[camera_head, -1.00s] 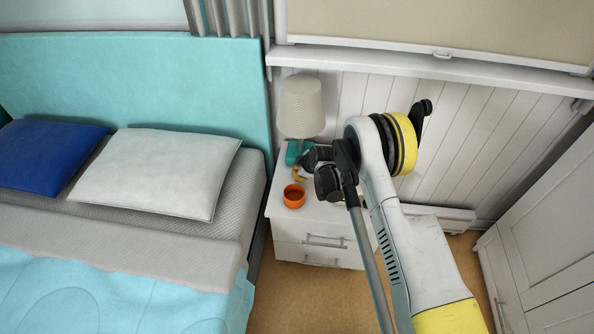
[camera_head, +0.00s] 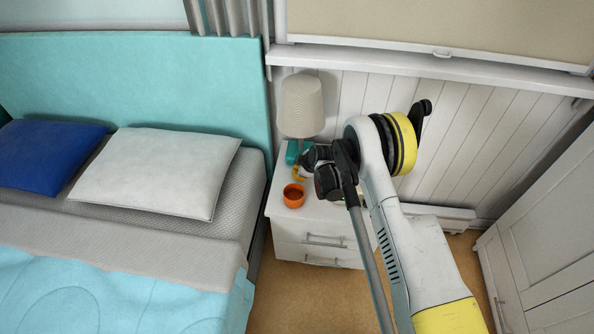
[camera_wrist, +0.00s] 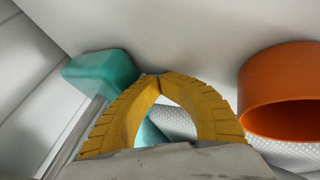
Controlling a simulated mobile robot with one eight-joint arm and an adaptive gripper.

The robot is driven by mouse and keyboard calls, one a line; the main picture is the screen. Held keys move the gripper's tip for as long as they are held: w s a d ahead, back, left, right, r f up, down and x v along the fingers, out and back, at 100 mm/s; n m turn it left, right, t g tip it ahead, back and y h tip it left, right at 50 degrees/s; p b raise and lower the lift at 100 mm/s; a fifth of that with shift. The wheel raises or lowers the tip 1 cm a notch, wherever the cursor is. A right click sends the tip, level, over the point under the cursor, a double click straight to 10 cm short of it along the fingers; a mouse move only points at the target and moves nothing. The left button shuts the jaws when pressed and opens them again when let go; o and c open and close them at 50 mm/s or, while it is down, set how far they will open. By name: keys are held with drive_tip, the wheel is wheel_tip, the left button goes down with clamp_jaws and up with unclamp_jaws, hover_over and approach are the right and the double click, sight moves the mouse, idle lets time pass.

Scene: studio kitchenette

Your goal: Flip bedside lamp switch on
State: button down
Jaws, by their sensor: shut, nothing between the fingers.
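The bedside lamp (camera_head: 301,108) has a pale ribbed shade and a teal base (camera_head: 291,152). It stands upright at the back of the white nightstand (camera_head: 325,210). My gripper (camera_head: 297,173) has yellow fingers and is low over the nightstand, just in front of the lamp base. In the wrist view my gripper (camera_wrist: 160,78) is shut and empty, its fingertips meeting in an arch. A teal block of the lamp base (camera_wrist: 103,70) shows left of the fingertips there; I cannot tell whether they touch. No switch can be made out; my wrist hides part of the base.
An orange cup (camera_head: 294,196) stands on the nightstand in front of my gripper, and it shows at the right in the wrist view (camera_wrist: 251,84). The bed (camera_head: 253,190) is close on the left. A panelled wall (camera_head: 465,130) and window sill (camera_head: 430,66) stand behind.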

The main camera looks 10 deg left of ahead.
drive_tip(key=shift+r, duration=0.1)
drive_tip(key=shift+w+r, duration=0.1)
drive_tip(key=shift+r, duration=0.7)
